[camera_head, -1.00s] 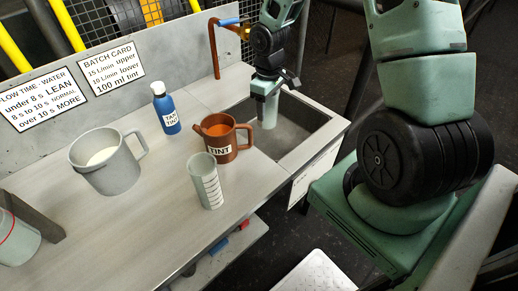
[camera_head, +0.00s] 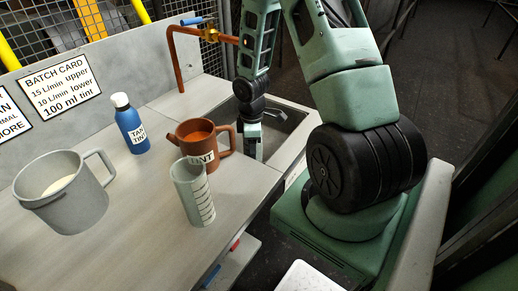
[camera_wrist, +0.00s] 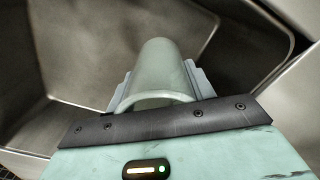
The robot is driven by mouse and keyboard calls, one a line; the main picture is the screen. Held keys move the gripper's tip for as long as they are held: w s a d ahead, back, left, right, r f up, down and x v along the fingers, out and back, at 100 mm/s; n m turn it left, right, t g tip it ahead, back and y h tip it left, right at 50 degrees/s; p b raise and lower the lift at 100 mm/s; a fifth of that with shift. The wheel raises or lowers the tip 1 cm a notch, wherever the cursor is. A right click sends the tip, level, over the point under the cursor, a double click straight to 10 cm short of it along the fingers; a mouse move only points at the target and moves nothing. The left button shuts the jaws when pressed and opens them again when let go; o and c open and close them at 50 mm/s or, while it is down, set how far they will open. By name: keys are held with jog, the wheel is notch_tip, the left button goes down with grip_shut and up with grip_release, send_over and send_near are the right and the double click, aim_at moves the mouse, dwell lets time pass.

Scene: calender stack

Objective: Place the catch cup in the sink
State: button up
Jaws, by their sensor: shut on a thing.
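The catch cup (camera_wrist: 157,75) is a pale grey-green, smooth cup. In the wrist view it lies between the two grey fingers of my gripper (camera_wrist: 158,87), its near rim close to the dark palm strip. My gripper is shut on it. The steel sink (camera_wrist: 70,50) surrounds the cup in this view. In the head view my gripper (camera_head: 250,138) reaches down into the sink (camera_head: 276,137) near its left side. The cup is hard to make out there, and I cannot tell whether its base touches the sink floor.
A copper tap (camera_head: 178,65) rises behind the sink. A brown tint jug (camera_head: 200,157) stands close left of my gripper. A marked translucent cup (camera_head: 192,195), a blue bottle (camera_head: 132,130) and a grey pitcher (camera_head: 65,200) stand on the bench (camera_head: 130,225).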

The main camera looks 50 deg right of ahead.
aim_at(260, 145)
jog(key=shift+f, duration=0.9)
jog(key=d, duration=0.4)
jog(key=shift+w+f, duration=0.15)
jog(key=shift+f, duration=0.45)
jog(key=o, duration=1)
jog(key=shift+f, duration=0.15)
jog(key=shift+o, duration=0.2)
notch_tip(260, 145, up, 12)
jog(key=p, duration=0.3)
jog(key=shift+r, duration=0.2)
jog(key=shift+f, duration=0.1)
